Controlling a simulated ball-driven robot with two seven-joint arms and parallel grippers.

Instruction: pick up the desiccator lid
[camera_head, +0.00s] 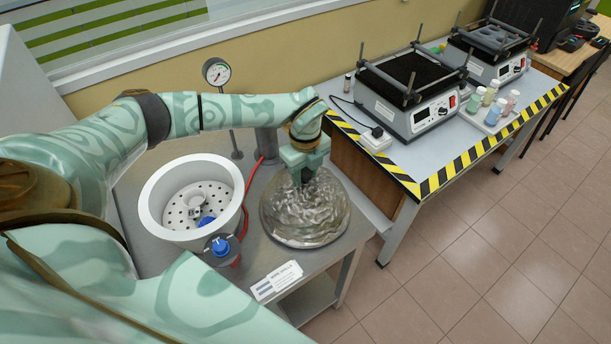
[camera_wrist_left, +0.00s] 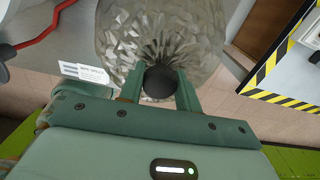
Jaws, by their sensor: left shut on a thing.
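The desiccator lid (camera_head: 305,215) is a clear, faceted glass dome with a dark knob on top. In the head view it is over the right part of the small grey table, to the right of the white desiccator bowl (camera_head: 160,200). My left gripper (camera_head: 306,172) is above the lid, shut on its knob. In the left wrist view the dark knob (camera_wrist_left: 160,83) sits between the two green fingers, and the glass (camera_wrist_left: 160,30) spreads out beyond it. I cannot tell whether the lid touches the table. My right gripper is not in view.
The open bowl holds a perforated plate with small items, one blue. A blue-knobbed valve (camera_head: 220,246), a red hose, a gauge (camera_head: 216,71) and a white label card (camera_head: 277,281) are around it. A bench with shakers (camera_head: 410,95) and yellow-black edging stands at right.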

